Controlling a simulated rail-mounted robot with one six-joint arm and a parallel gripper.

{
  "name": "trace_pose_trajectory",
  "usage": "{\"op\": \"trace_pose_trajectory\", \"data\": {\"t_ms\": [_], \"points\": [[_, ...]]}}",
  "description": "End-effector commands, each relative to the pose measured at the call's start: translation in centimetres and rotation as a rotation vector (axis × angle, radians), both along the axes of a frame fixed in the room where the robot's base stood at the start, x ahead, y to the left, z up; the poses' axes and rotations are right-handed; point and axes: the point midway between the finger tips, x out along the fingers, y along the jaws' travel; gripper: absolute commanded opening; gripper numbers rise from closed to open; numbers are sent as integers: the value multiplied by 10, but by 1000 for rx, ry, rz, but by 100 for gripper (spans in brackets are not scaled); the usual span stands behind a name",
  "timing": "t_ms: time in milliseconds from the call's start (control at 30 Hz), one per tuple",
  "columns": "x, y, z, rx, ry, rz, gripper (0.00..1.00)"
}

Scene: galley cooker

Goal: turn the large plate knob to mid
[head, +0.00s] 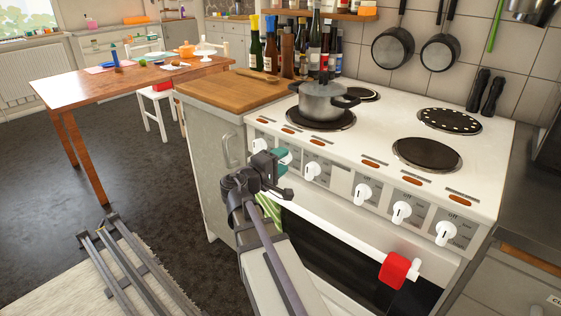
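The white cooker (340,235) has a row of white knobs along its front panel. Visible ones include a knob at the left end (258,145), a knob right of my gripper (312,170), and the right-end knob (444,231), with "off" printed above it. I cannot read which knob is the large plate's. My dark gripper (275,170) is in front of the left part of the panel, close to the second knob from the left, which it partly hides. A teal piece shows beside the gripper. Whether the gripper touches a knob, or how far its fingers are apart, is unclear.
A lidded pot (322,102) stands on the front-left plate. The front-right plate (427,154) is bare. A red object (394,269) is on the oven handle, and a green-striped cloth (268,210) hangs near my arm. A wooden counter (222,92) adjoins at left.

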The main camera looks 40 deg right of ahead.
Motion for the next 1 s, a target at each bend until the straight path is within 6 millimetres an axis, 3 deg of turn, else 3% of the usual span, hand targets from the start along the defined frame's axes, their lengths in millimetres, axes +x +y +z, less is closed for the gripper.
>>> {"op": "trace_pose_trajectory", "data": {"t_ms": [267,600,700,1000], "points": [[-1,9,0,0,1,2,48],[-12,88,0,0,0,4,48],[-14,102,0,0,0,3,48],[-14,107,0,0,0,0,48]]}}
